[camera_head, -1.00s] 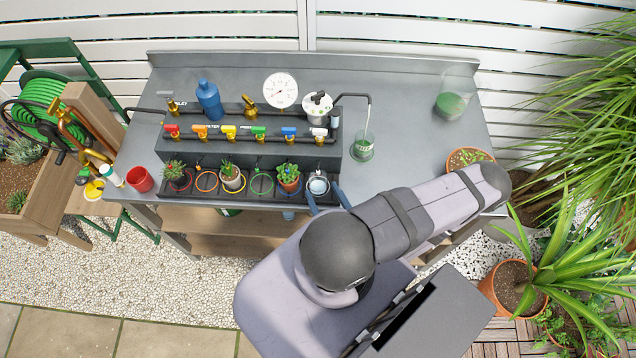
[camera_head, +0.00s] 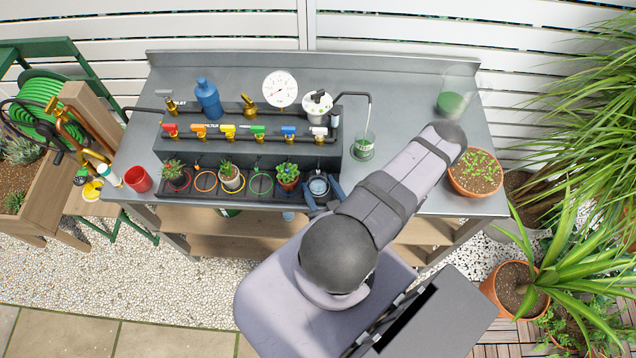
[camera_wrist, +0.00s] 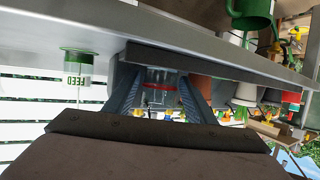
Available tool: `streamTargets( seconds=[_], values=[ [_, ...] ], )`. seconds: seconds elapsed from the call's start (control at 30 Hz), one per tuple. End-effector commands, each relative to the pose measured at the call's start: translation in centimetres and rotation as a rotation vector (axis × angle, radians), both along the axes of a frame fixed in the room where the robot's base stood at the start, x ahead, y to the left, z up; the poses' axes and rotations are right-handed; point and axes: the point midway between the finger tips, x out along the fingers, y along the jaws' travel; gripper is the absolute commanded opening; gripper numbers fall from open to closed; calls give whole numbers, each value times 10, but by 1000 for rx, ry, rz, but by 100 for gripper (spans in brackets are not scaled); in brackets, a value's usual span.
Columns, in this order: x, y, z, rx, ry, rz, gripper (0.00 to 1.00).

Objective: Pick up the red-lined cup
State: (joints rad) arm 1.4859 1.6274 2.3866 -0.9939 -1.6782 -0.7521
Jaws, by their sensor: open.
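The clear cup with a red line (camera_wrist: 160,84) shows between my fingers in the wrist view. In the head view the cup (camera_head: 319,185) sits at the right end of the dark tray along the bench's front edge. My gripper (camera_head: 321,195) is open, with one finger on either side of the cup. The fingers also flank it in the wrist view (camera_wrist: 159,95). I cannot tell whether either finger touches the cup. The red line cannot be made out in the head view.
Small potted plants (camera_head: 287,177) and coloured rings stand left of the cup. Behind is a grey block with coloured valves (camera_head: 229,132). A green-marked FEED glass (camera_head: 363,147) stands behind right. A red cup (camera_head: 138,179) is far left; a seedling bowl (camera_head: 474,172) is right.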

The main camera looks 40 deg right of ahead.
Motion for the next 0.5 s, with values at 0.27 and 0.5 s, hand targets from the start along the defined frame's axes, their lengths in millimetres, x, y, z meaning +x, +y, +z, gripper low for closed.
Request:
streamTargets(
  seconds=[0.27, 0.5],
  values=[
    [12, -4, -4, -2, -1, 3, 50],
    [15, -6, -5, -2, -3, 0, 50]
  ],
)
